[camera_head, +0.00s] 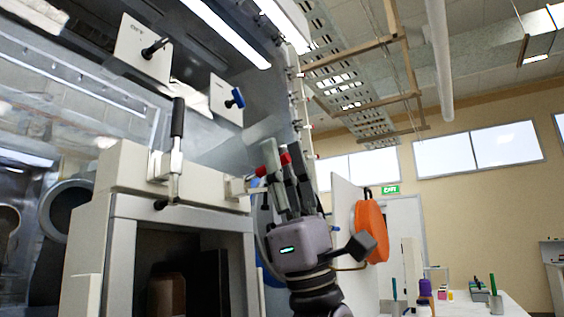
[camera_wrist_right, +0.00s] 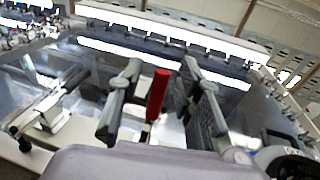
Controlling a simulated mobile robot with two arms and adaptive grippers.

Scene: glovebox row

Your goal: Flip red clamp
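The red clamp handle (camera_wrist_right: 157,95) stands upright between the fingers of my right gripper (camera_wrist_right: 160,78) in the right wrist view. A gap shows on each side of it, so the gripper is open around it and not touching. In the head view, my right gripper (camera_head: 284,165) points up beside the right top corner of the pale box front. Red parts of the clamp (camera_head: 268,152) show among its fingers, and they hide most of the clamp. My left gripper is not in view.
A black-handled clamp (camera_head: 178,130) stands upright on the pale box front (camera_head: 125,170), left of the gripper. An open dark chamber (camera_head: 185,275) lies below. An orange round part (camera_head: 371,231) sits close on the right. A bench (camera_head: 480,306) is farther off.

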